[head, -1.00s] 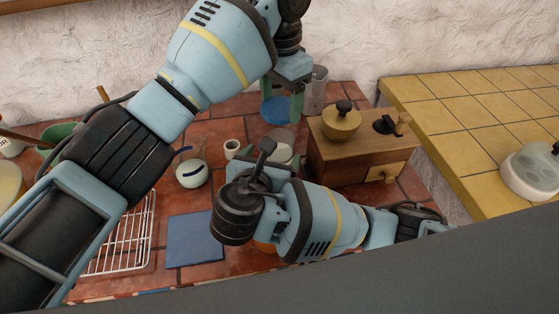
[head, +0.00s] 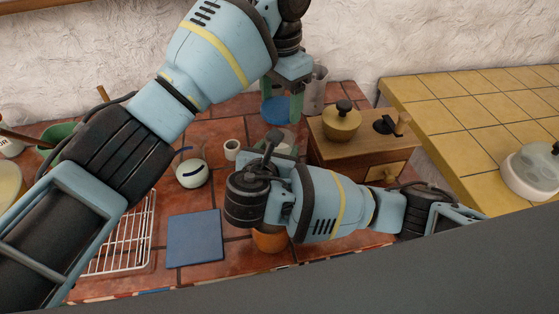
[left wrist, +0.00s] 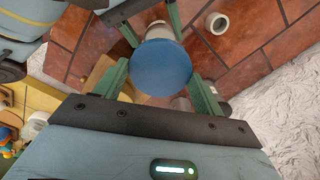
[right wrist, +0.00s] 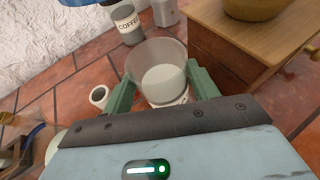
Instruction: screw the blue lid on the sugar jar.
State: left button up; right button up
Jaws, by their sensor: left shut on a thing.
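The blue lid (head: 275,112) is held level in my left gripper (head: 282,107), above the counter toward the back. In the left wrist view the lid (left wrist: 161,67) sits between both green fingers. The sugar jar (right wrist: 160,80) is clear, with white contents, and stands upright between the green fingers of my right gripper (right wrist: 163,88). These fingers look open, with small gaps at the jar's sides; contact is hard to tell. In the head view the right arm hides most of the jar. The lid's edge (right wrist: 85,8) shows at the top left of the right wrist view, apart from the jar.
A wooden grinder (head: 350,160) stands close right of the jar. A grey COFFEE canister (right wrist: 127,24) stands behind. A small white cup (head: 232,149), a round pot (head: 192,173), a blue board (head: 195,239) and a wire rack (head: 120,238) lie left. An orange object (head: 270,241) is partly hidden.

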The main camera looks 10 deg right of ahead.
jog(key=c, duration=0.9)
pick_arm(q)
jog(key=shift+f, duration=2.5)
pick_arm(e)
jog(key=shift+o, duration=0.2)
pick_arm(q)
jog(key=shift+f, duration=0.1)
jog(key=shift+f, duration=0.8)
jog(key=shift+f, duration=0.5)
jog(key=shift+a+f, duration=0.15)
jog(key=shift+f, duration=0.45)
pick_arm(e)
jog(key=shift+a, duration=0.1)
pick_arm(q)
jog(key=shift+s+r, duration=0.15)
jog(key=shift+r, duration=0.25)
jog(key=shift+r, duration=0.55)
